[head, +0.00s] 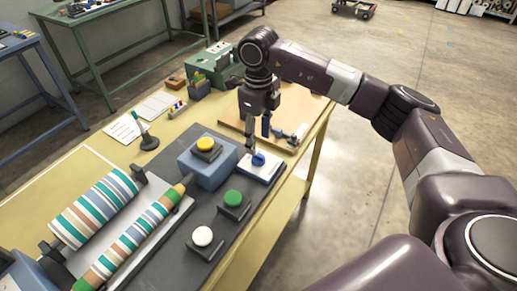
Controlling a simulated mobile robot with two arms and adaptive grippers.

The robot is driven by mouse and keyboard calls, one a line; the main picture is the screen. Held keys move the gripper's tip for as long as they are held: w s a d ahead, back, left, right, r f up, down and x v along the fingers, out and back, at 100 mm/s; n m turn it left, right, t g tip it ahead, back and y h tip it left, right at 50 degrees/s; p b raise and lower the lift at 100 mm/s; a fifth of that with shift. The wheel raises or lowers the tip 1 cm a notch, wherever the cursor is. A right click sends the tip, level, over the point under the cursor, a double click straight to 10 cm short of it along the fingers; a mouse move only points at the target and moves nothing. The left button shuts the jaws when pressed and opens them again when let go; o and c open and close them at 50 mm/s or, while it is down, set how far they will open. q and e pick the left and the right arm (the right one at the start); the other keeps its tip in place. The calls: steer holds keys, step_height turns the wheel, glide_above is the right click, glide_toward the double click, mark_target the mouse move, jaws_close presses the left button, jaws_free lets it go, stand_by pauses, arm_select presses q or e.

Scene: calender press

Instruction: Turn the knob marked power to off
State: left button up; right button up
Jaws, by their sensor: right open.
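A blue knob (259,160) sits on a white plate (270,169) at the right part of the dark press base. I cannot read any marking on it, so I cannot tell whether it is the power knob or which way it is set. My right gripper (257,136) points down just behind the blue knob, open and empty. One finger comes close to the knob; whether they touch is not clear. My left gripper is not in view.
The dark base (215,262) carries a yellow button (206,144) on a blue box, a green button (233,197), a white button (202,236) and striped rollers (98,206). A wooden board (300,103) and a green toolbox (208,66) stand behind.

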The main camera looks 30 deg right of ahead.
mark_target(258, 155)
step_height(258, 155, up, 6)
steer(key=shift+f, duration=0.1)
stand_by(0.6)
